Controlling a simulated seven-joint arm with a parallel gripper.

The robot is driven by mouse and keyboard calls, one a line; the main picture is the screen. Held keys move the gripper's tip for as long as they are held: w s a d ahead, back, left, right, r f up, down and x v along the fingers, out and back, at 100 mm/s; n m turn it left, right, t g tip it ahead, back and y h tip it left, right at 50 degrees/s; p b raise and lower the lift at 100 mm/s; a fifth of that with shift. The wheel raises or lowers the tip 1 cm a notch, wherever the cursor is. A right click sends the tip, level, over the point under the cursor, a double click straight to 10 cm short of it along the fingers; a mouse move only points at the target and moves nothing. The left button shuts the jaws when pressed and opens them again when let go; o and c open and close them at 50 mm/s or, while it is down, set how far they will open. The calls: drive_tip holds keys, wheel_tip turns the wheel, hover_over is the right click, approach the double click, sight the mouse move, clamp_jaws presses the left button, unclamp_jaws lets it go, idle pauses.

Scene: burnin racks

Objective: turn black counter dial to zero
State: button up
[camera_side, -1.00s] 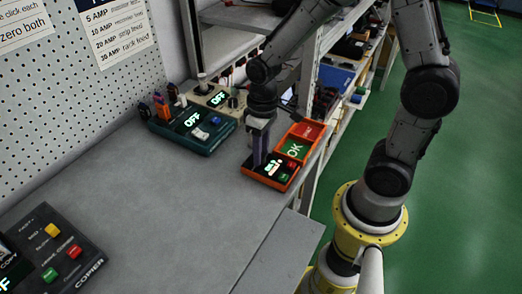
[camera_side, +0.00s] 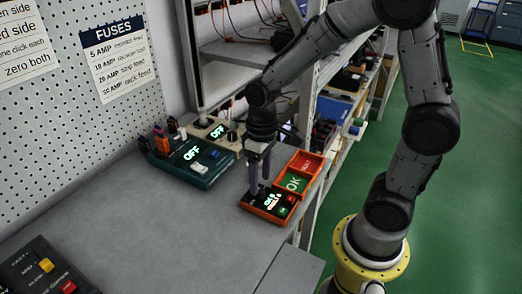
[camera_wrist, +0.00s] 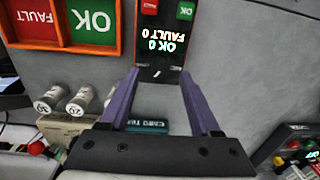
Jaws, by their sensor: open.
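The counter is an orange-edged black box (camera_side: 268,207) on the bench's right edge, with a lit display and red and green buttons. In the wrist view its display (camera_wrist: 166,40) appears upside down and reads OK 0 and FAULT 0. The black dial (camera_wrist: 158,74), with a white mark, shows low on the box between my fingertips; its edges are hard to make out against the black face. My gripper (camera_wrist: 160,73) is open, a finger on each side of the dial. In the side view my gripper (camera_side: 259,188) points down at the counter's left part. I cannot tell whether the fingers touch the dial.
An orange tray (camera_side: 316,160) with red FAULT and green OK compartments adjoins the counter. A teal box (camera_side: 190,172) and a beige box (camera_side: 207,122), both showing OFF, stand behind-left. A dark copier box (camera_side: 45,268) is at front left. The middle bench is clear.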

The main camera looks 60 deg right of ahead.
sight(261, 188)
wheel_tip(261, 188, up, 11)
drive_tip(key=shift+d, duration=0.3)
drive_tip(key=s+r+t, duration=0.2)
drive_tip(key=s+t, duration=0.3)
drive_tip(key=s, duration=0.7)
drive_tip(key=shift+s+r+t+h, duration=0.2)
drive_tip(key=shift+r+t+h, duration=0.1)
idle(0.9)
drive_tip(key=shift+m, duration=0.3)
